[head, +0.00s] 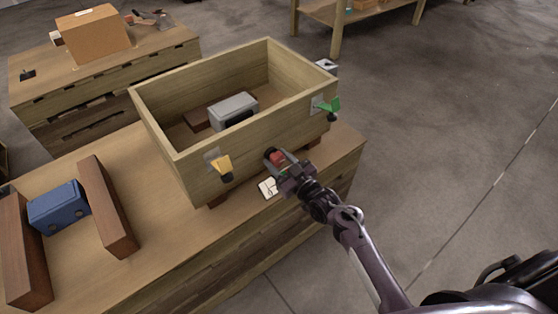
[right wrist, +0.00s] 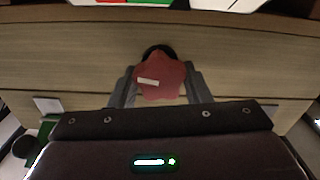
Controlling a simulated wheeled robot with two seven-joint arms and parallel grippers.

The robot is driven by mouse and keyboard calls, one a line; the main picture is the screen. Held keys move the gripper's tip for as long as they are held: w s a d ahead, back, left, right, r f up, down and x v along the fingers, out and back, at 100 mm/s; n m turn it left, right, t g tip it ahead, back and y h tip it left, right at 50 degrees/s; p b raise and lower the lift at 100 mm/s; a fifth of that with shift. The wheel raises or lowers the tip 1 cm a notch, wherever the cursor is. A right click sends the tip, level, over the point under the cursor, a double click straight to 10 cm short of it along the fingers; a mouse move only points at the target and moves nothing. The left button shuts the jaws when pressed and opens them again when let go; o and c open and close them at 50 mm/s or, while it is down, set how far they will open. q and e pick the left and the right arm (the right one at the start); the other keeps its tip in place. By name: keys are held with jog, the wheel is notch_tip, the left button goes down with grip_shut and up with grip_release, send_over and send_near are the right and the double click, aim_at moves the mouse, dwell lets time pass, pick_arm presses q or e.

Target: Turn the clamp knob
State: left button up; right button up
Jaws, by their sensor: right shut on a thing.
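The clamp knob (head: 277,157) is a red lobed knob on the front wall of a wooden box. In the right wrist view the knob (right wrist: 161,77) shows its face with a pale bar mark, tilted slightly, and a dark round base behind it. My right gripper (head: 283,163) is at the front wall with its fingers on either side of the knob. In the right wrist view my right gripper (right wrist: 160,88) is shut on the knob. My left gripper is not in view.
The open wooden box (head: 178,166) holds a grey device (head: 233,108). A yellow lever (head: 222,165) and a green lever (head: 329,105) sit on its front wall. A blue block (head: 59,207) lies between two brown bars at left. A white card (head: 268,188) lies near my gripper.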

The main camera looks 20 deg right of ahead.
jog(key=shift+r+m+p, duration=0.15)
jog(key=shift+m+p, duration=0.5)
jog(key=shift+m, duration=0.25)
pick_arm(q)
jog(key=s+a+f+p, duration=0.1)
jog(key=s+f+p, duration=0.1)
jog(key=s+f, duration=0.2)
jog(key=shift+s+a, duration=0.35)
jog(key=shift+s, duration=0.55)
pick_arm(e)
jog(key=shift+m, duration=2)
jog(key=o, duration=1)
